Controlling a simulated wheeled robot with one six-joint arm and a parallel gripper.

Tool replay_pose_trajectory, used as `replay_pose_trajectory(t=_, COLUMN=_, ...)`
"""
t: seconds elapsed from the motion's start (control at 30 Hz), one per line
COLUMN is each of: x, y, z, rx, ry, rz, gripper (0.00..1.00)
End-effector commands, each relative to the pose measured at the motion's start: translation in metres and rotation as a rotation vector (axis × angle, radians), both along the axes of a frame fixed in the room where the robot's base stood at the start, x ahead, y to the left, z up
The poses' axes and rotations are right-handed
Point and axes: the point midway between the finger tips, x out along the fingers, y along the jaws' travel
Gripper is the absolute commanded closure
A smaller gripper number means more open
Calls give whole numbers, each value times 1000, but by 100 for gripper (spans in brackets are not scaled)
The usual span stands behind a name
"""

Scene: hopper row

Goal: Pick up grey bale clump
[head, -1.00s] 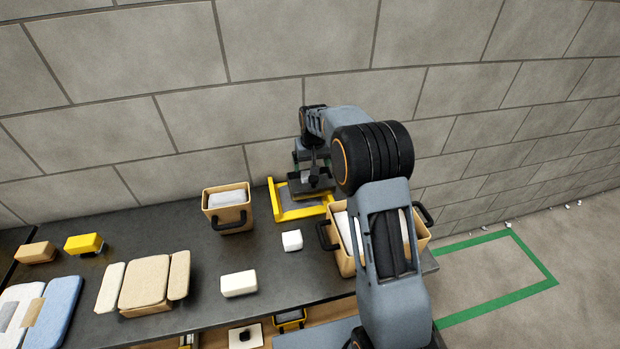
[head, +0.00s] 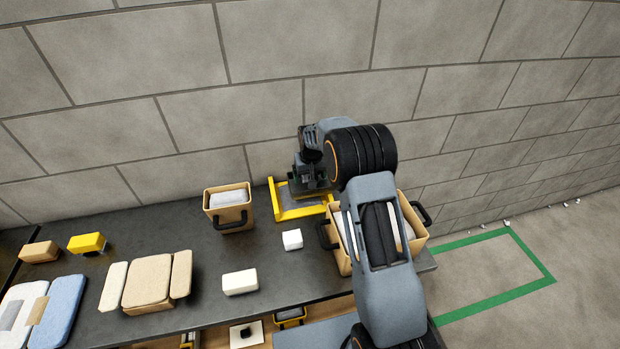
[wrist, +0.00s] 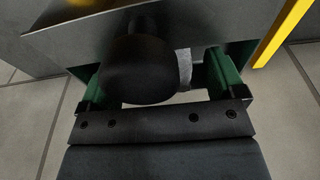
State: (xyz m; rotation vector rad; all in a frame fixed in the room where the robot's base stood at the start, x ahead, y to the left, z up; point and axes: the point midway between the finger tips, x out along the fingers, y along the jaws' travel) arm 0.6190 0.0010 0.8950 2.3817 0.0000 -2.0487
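My gripper (wrist: 160,76) shows in the wrist view with its two green-lined fingers well apart. A dark rounded part stands between them and hides much of the gap. A small light-grey mottled piece (wrist: 184,66) shows beside that part, near the right finger; it may be the grey bale clump, but too little shows to be sure. In the head view my gripper (head: 308,184) is low over the yellow-framed grey tray (head: 292,212) by the back wall. My arm hides part of that tray, and no clump can be made out there.
A tan bin (head: 228,212) with pale contents stands left of the tray. Another tan bin (head: 338,252) stands to the right, partly behind my arm. White blocks (head: 240,283) and (head: 292,240) lie on the dark bench (head: 190,235). Pads and small blocks lie at left.

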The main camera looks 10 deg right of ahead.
Motion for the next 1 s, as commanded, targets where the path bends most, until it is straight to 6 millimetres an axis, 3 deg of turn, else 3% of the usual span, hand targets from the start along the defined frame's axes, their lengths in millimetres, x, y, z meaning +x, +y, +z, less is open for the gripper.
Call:
replay_pose_trajectory(t=0.53, x=0, y=0, z=1, rx=0, ry=0, rz=0, gripper=63)
replay_pose_trajectory(t=0.77, x=0, y=0, z=4, rx=0, ry=-2, rz=0, gripper=63)
replay_pose_trajectory(t=1.0, x=1, y=0, z=40, rx=0, ry=-5, rz=0, gripper=63)
